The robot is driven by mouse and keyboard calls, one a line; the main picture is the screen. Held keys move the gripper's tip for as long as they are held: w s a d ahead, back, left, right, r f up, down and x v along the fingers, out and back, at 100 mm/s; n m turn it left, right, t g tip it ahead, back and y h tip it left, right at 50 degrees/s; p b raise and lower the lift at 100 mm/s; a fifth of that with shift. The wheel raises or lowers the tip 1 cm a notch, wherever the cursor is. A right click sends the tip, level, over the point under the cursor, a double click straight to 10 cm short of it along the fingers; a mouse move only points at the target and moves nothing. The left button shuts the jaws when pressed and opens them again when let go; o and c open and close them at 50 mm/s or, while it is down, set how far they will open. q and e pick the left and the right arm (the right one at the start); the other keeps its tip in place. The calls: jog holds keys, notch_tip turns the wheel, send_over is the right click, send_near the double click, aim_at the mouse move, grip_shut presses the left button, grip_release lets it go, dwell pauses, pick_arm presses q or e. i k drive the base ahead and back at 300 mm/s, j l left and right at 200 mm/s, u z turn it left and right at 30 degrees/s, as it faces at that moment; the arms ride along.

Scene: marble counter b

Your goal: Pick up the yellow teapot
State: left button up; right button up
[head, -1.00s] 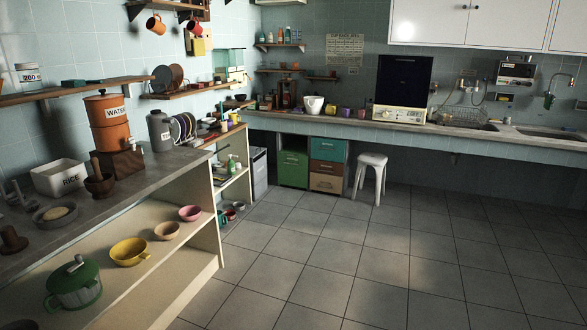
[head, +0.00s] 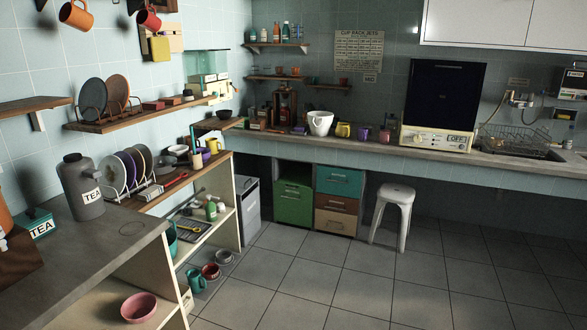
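No object shows clearly as a yellow teapot. A small yellow vessel (head: 343,130) stands on the back counter, right of a white pitcher-like vessel (head: 320,123) and left of a purple cup (head: 364,133). Another small yellow vessel (head: 213,145) stands at the far end of the left counter. Both are too small to tell whether they are a teapot or a cup. A yellow container (head: 159,48) is on a wooden wall rack at upper left. Neither of my grippers is in view.
A white stool (head: 393,213) stands before the back counter, right of the drawers (head: 337,202). A white oven-like appliance (head: 436,138) is on that counter. The tiled floor (head: 330,280) is open.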

aim_at(343, 130)
jog(key=i, duration=2.3)
jog(key=i+j+z, duration=0.1)
jog(key=i, duration=1.1)
jog(key=i+j, duration=0.1)
jog(key=i, duration=1.05)
